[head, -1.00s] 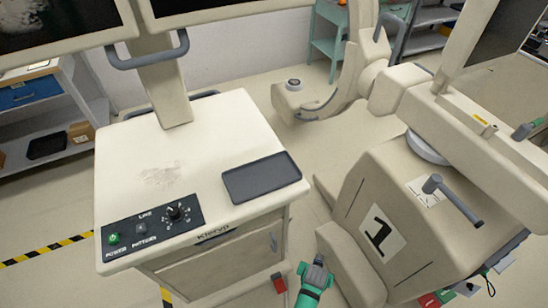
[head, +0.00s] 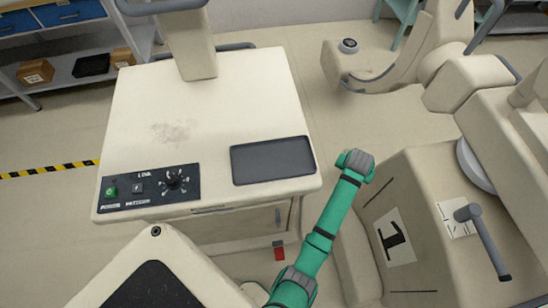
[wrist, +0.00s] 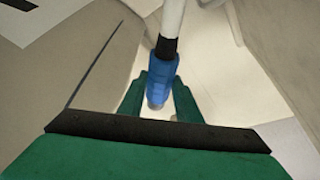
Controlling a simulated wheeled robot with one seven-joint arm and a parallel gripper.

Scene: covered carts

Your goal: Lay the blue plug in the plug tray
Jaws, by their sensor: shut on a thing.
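The blue plug (wrist: 163,75) sits between the two green fingers of my gripper (wrist: 161,100) in the wrist view. The gripper is shut on it. A black collar and a white cable rise from the plug toward the top of that view. The plug and the fingers do not show in the head view, where my green arm reaches up right of the cart. A dark grey, shallow, empty tray (head: 272,161), which looks like the plug tray, lies on the right front of the cream cart top (head: 235,110).
A control panel (head: 150,188) with a knob and green button is at the cart's left front. A red tag (head: 279,253) hangs below the cart's right side. The cart top behind the tray is clear.

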